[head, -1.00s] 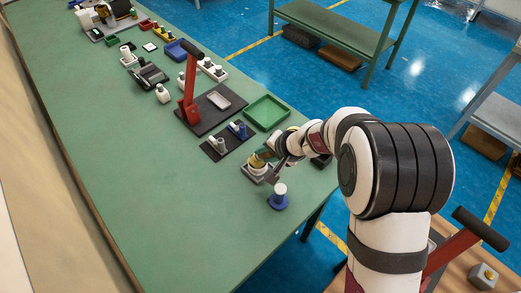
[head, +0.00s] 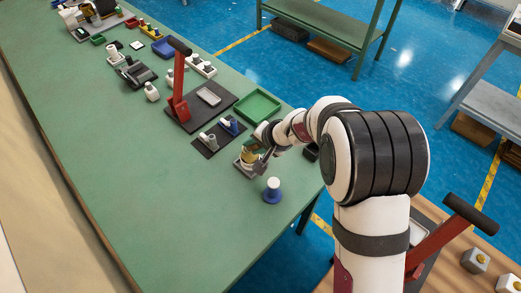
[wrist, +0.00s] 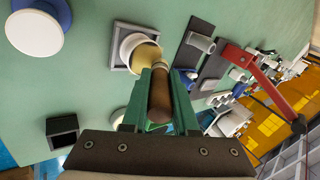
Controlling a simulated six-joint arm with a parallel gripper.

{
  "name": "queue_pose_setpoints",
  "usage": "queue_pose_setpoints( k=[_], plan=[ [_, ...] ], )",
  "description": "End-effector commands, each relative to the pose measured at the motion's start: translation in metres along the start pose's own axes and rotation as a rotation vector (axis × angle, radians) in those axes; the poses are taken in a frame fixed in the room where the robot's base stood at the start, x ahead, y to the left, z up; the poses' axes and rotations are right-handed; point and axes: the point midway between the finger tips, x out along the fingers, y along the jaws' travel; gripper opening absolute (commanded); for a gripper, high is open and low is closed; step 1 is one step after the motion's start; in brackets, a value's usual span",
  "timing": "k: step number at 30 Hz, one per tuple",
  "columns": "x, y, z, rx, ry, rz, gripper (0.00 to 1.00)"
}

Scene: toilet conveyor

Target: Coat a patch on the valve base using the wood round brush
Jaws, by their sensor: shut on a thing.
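My gripper (wrist: 157,98) is shut on the wood round brush (wrist: 160,97), which has a brown handle and a pale yellow head. The head overlaps a white round piece (wrist: 129,46) set in a grey square frame (wrist: 119,63); I cannot tell whether it touches. In the head view my gripper (head: 258,160) is at this grey frame (head: 241,167), near the table's right edge. A blue flanged piece with a white top (head: 272,190) stands upright in front of it, apart from the brush; it also shows at the wrist view's top left (wrist: 35,29). I cannot tell which piece is the valve base.
A dark mat (head: 205,146) with small grey and blue parts lies behind, beside a green tray (head: 257,107) and a red-handled lever (head: 179,85). The table's front left (head: 170,220) is clear.

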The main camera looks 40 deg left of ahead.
Motion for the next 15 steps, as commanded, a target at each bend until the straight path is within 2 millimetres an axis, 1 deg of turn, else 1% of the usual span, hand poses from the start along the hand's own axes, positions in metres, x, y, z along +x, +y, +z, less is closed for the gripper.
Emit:
queue_pose_setpoints(
  k=[4,8,15],
  plan=[
    [0.007,-0.011,-0.002,-0.002,0.000,0.000,0.00],
    [-0.011,-0.021,-0.005,-0.002,0.003,-0.001,0.00],
    [-0.028,-0.032,-0.008,-0.002,0.002,0.000,0.00]
  ],
)
